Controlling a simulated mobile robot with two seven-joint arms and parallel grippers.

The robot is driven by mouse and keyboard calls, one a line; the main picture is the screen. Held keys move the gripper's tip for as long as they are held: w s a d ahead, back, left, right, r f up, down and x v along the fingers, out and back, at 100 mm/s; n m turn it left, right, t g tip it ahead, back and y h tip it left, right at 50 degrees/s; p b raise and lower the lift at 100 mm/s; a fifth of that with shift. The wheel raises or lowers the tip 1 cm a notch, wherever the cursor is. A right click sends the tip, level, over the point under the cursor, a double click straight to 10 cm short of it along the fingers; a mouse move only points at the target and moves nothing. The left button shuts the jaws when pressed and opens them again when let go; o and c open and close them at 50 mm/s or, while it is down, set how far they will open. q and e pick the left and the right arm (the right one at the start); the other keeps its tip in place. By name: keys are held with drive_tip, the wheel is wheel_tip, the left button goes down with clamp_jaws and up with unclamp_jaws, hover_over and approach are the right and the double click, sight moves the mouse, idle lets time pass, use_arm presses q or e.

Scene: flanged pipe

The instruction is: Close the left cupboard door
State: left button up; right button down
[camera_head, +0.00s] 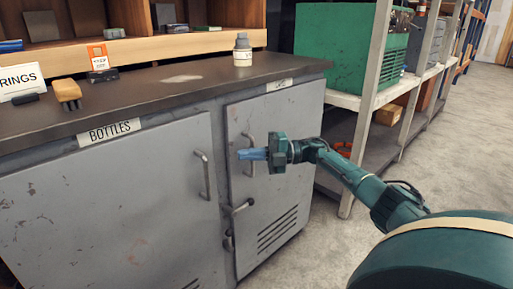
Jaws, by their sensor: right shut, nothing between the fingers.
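The left cupboard door (110,215) is a grey, scuffed metal panel under a "BOTTLES" label, with an upright bar handle (203,174) near its right edge. It looks close to flush with the cupboard front; I cannot tell whether a small gap is left. The right cupboard door (262,215) has its own bar handle (249,156) and vent slots, and looks shut. My right gripper (244,154) is shut and empty, its blue fingertips in front of the right door by that handle, to the right of the left door's handle. Whether it touches the handle is unclear. My left gripper is out of view.
A latch lever (241,207) sticks out between the doors. To the right stands a shelf with a green crate (335,48). Bare floor (460,150) lies beyond.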

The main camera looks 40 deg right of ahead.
use_arm(q)
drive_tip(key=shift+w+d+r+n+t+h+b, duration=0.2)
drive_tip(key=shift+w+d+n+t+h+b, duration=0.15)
drive_tip(key=shift+b, duration=1.85)
use_arm(e)
drive_tip(key=shift+w+d, duration=0.35)
drive_tip(key=shift+d, duration=0.55)
drive_tip(key=shift+w+d, duration=0.4)
drive_tip(key=shift+d, duration=0.5)
drive_tip(key=shift+w+d, duration=0.35)
drive_tip(key=shift+d, duration=0.55)
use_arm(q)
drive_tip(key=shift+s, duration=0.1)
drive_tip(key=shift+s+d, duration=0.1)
